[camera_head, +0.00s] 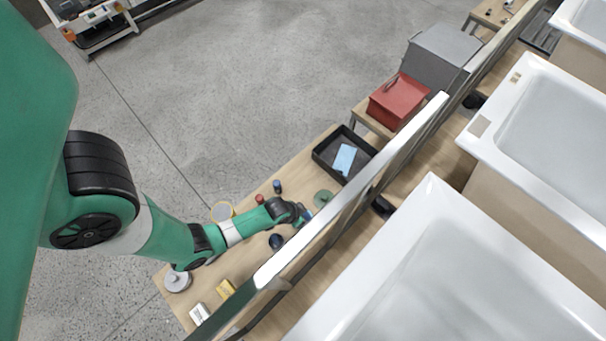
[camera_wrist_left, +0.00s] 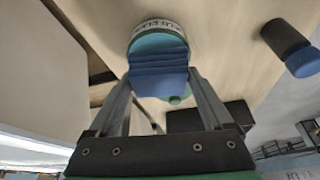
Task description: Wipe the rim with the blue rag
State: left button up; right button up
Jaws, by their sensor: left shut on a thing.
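My left gripper (camera_head: 304,213) is low over the wooden bench, close beside the long upright rail. In the left wrist view my left gripper (camera_wrist_left: 164,90) is shut on the blue rag (camera_wrist_left: 158,70), a folded stack of blue layers between its two fingers. Only a small blue patch of the rag (camera_head: 308,215) shows in the head view. The white rim (camera_head: 432,190) of the nearest bathtub shell (camera_head: 440,275) lies across the rail, to the right of the gripper and apart from it. My right gripper is not in view.
The rail (camera_head: 350,195) stands between the bench (camera_head: 295,170) and the shells. A black tray (camera_head: 318,158) holds a light-blue sheet (camera_head: 344,158). A red bin (camera_head: 398,100) and a grey box (camera_head: 440,55) stand farther back. A round tin (camera_wrist_left: 158,25) is just beyond the rag.

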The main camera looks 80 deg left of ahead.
pick_arm(q)
jog(key=shift+f+b, duration=0.3)
jog(key=shift+f, duration=0.05)
jog(key=shift+s+f, duration=0.1)
dwell(1.1)
notch_tip(320, 180, up, 7)
jog(key=p, duration=0.7)
